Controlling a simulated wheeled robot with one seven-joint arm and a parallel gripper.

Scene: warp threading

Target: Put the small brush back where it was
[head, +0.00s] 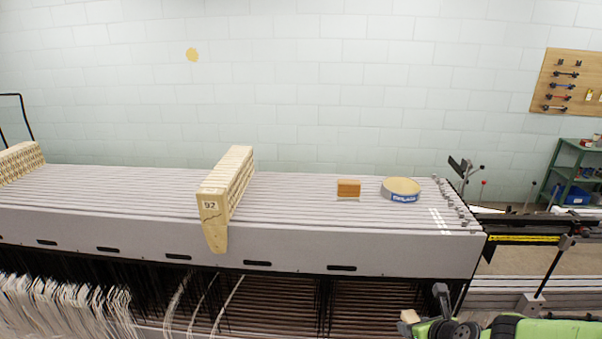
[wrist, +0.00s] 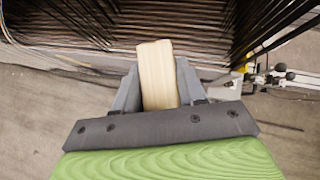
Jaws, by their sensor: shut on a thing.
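My gripper (wrist: 157,85) is shut on a pale wooden piece (wrist: 157,70), which appears to be the small brush. Only its plain wood shows between the fingers, and I see no bristles. In the head view my gripper (head: 425,308) is low at the right, in front of the loom and below its grey top edge. The pale end of the held piece (head: 409,316) sticks out to its left.
On the loom's slatted top (head: 300,207) are an orange-brown block with a pale lower edge (head: 348,188), a round tape roll (head: 402,190) and a wooden block marked 92 (head: 215,206). Dark wires (wrist: 100,20) stand ahead of my gripper. White threads (head: 60,300) hang at left.

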